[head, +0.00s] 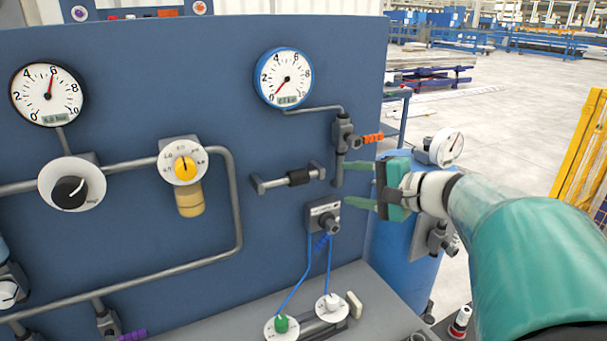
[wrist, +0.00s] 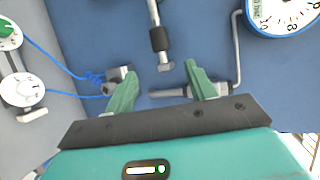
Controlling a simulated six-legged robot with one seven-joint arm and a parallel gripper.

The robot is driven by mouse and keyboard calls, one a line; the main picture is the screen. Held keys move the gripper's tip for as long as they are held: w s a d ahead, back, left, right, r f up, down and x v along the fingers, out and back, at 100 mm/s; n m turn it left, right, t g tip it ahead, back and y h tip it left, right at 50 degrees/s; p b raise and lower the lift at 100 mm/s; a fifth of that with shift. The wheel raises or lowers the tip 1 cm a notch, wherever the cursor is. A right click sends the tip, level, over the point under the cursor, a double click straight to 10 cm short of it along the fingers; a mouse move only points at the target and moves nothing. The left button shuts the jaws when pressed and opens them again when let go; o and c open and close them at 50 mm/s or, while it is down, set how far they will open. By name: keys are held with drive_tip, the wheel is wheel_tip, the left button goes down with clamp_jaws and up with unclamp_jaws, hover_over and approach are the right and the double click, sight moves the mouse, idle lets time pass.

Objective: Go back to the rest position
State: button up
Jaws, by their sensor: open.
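My gripper (head: 362,187) is open and empty, in front of the right part of the blue panel (head: 270,150). In the wrist view its two green fingers (wrist: 157,88) stand apart with nothing between them. In the head view the fingers point left, between the valve with the orange handle (head: 345,135) above and the small grey box with a knob (head: 324,217) below. A short pipe with a black sleeve (head: 298,177) is left of the fingertips. I cannot tell whether a finger touches the panel fittings.
A white gauge with a blue rim (head: 284,77) is above left of my gripper. A blue tank (head: 402,235) with a gauge (head: 447,147) stands behind my wrist. Open floor lies right, with a yellow frame (head: 583,150).

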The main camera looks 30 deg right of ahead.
drive_tip(key=s+a+f+n+g, duration=0.2)
drive_tip(key=a+f+n+g, duration=0.1)
drive_tip(key=a, duration=0.5)
drive_tip(key=s+a+f+n+g, duration=0.3)
drive_tip(key=a+f, duration=0.1)
drive_tip(key=a, duration=0.4)
drive_tip(key=s+a+f+n+g+h, duration=0.2)
drive_tip(key=s+a+f+n+h, duration=0.2)
drive_tip(key=s+n, duration=0.4)
drive_tip(key=shift+s+a+f+n+h, duration=0.3)
drive_tip(key=shift+s+a+f+h, duration=0.1)
drive_tip(key=shift+f+h, duration=0.55)
drive_tip(key=c, duration=0.4)
drive_tip(key=shift+w+a, duration=0.1)
drive_tip(key=shift+a, duration=0.1)
